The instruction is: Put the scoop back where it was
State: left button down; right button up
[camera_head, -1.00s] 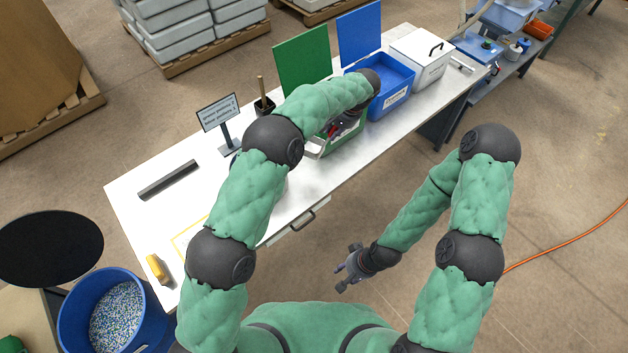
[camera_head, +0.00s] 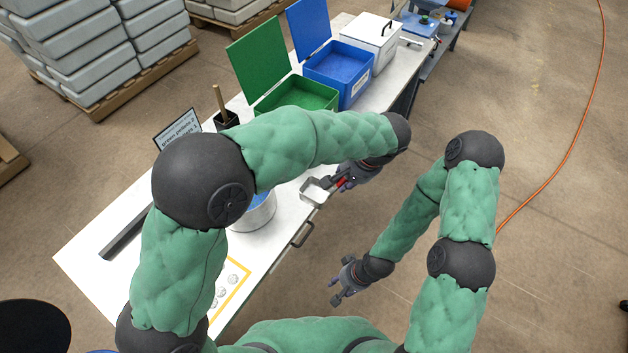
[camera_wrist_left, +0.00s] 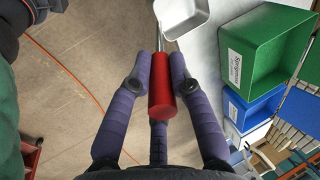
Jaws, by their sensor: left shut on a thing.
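The scoop shows in the head view as a metal pan (camera_head: 315,190) with a red handle. In the left wrist view its red handle (camera_wrist_left: 160,88) lies between the fingers, and its metal pan (camera_wrist_left: 182,14) is at the top edge. My left gripper (camera_head: 342,182) is shut on the red handle and holds the scoop near the table's front edge. It also shows in the left wrist view (camera_wrist_left: 161,75). My right gripper (camera_head: 340,288) is empty in front of the table, low over the floor; its fingers look spread apart.
A green bin (camera_head: 310,96) and a blue bin (camera_head: 360,73) with raised lids stand at the back of the white table (camera_head: 85,262). A white box (camera_head: 371,40) is beyond them. A metal bucket (camera_head: 258,214) is partly hidden by my left arm. A dark holder (camera_head: 226,122) and a sign (camera_head: 178,128) stand behind.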

pick_arm(q)
jog(key=w+a+f+b, duration=0.3)
jog(key=w+f+b, duration=0.1)
jog(key=w+f, duration=0.8)
jog(key=shift+w+f, duration=0.15)
jog(key=shift+f, duration=0.1)
jog(key=shift+a, duration=0.15)
jog(key=shift+f, duration=0.1)
jog(key=c, duration=1.5)
grip_release()
jog(key=o, duration=0.4)
jog(key=shift+c, duration=0.2)
